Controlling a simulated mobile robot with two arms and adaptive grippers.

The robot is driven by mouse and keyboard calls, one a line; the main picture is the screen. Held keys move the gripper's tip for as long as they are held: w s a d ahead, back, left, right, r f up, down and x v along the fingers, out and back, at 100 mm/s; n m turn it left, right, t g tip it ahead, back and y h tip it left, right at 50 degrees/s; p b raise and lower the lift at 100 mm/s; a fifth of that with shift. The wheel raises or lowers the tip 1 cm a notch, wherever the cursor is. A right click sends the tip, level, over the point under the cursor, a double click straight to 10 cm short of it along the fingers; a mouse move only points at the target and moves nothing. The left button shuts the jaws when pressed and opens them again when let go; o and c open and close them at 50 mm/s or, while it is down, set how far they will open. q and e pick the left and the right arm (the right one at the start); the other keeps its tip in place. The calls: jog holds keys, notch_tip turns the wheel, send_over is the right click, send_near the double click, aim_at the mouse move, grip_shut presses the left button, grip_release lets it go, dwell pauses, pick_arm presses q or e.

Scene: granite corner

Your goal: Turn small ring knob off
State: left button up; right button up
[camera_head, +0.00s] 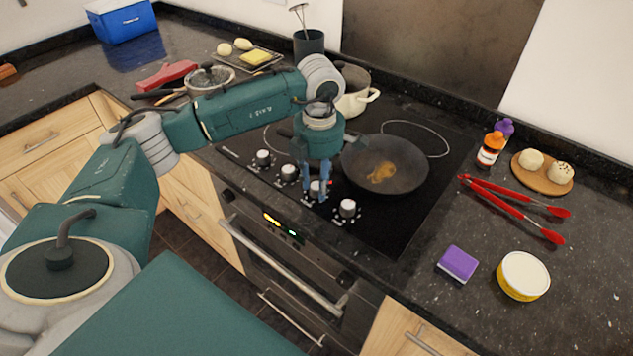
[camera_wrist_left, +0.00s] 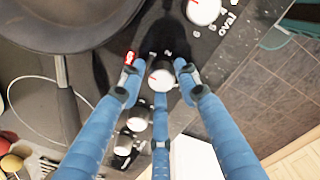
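A row of several white-topped knobs runs along the front of the black cooktop in the head view. My left gripper (camera_head: 316,192) points down over the third knob from the left (camera_head: 318,187), its blue fingers partly hiding it. In the left wrist view the gripper's fingers (camera_wrist_left: 157,68) are spread, with a knob (camera_wrist_left: 160,77) between them; I cannot tell whether they touch it. A knob marked "oval" (camera_wrist_left: 203,10) is beside it, and other knobs (camera_wrist_left: 138,119) line up below. I cannot read which knob is the small ring one. My right gripper is not in view.
A dark frying pan (camera_head: 385,164) stands on the cooktop close to the gripper, with a cream pot (camera_head: 353,104) behind. Red tongs (camera_head: 515,208), a purple sponge (camera_head: 458,264) and a yellow tub (camera_head: 523,276) lie on the right counter. The oven handle (camera_head: 282,272) is below.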

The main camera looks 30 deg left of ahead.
pick_arm(q)
jog(key=shift+o, duration=0.7)
jog(key=shift+d, duration=0.1)
notch_tip(320, 180, up, 12)
jog(key=shift+s+d, duration=0.2)
jog(key=shift+d, duration=0.05)
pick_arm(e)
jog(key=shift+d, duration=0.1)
